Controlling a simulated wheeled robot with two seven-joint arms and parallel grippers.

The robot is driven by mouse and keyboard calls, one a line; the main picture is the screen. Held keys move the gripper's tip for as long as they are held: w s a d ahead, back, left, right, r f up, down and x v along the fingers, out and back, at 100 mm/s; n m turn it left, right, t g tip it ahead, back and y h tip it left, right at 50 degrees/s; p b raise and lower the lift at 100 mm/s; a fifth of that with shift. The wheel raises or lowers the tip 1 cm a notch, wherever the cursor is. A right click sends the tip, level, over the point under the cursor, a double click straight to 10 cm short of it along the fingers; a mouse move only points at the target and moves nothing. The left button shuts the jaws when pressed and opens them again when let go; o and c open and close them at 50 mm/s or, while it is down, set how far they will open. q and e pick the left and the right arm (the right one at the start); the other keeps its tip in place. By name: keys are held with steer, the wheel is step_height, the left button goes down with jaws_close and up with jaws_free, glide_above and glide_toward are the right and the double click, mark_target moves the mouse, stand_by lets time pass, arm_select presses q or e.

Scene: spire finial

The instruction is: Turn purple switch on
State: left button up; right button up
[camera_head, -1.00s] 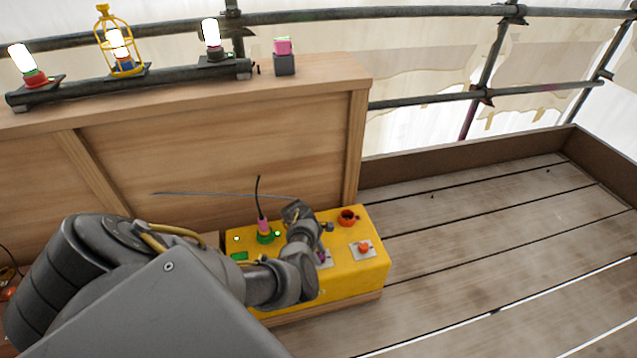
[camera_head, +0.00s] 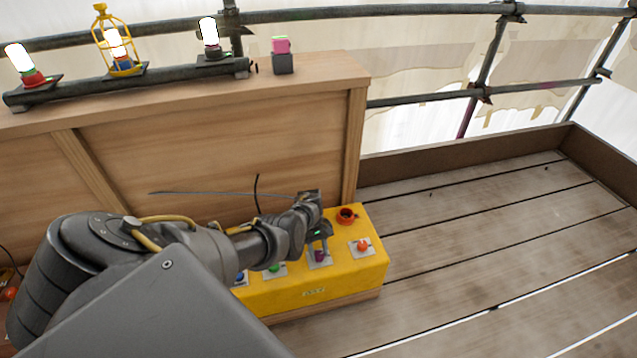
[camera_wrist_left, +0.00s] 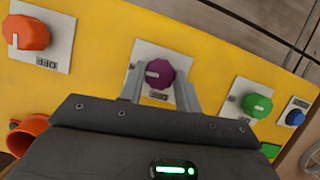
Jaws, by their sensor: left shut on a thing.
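The purple switch (camera_head: 320,256) is a round knob on a white plate on the yellow control box (camera_head: 300,290). In the left wrist view the purple switch (camera_wrist_left: 159,73) has a pale pointer mark toward the left. My left gripper (camera_head: 319,249) reaches down to it, one finger on each side of the knob, and is shut on it. The left gripper (camera_wrist_left: 160,80) partly covers the knob's plate and label in the wrist view. My right gripper is not in view.
An orange knob (camera_head: 362,246) is right of the purple one; a green knob (camera_head: 274,267) and blue knob (camera_head: 241,279) are left. An orange ring-shaped socket (camera_head: 347,215) stands behind. A wooden panel (camera_head: 220,150) rises behind the box. Free planks lie to the right.

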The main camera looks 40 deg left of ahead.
arm_select(q)
steer(key=shift+s+d+f+m+g, duration=0.25)
steer(key=shift+m+g, duration=0.15)
steer(key=shift+m, duration=0.2)
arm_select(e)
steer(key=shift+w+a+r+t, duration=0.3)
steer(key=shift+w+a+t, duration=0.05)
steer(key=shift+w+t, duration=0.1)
arm_select(q)
steer(key=o, duration=0.7)
steer(key=shift+o, duration=1.4)
steer(key=shift+a+r, duration=0.1)
steer(key=shift+w+r, duration=0.1)
steer(key=shift+a+r, duration=0.1)
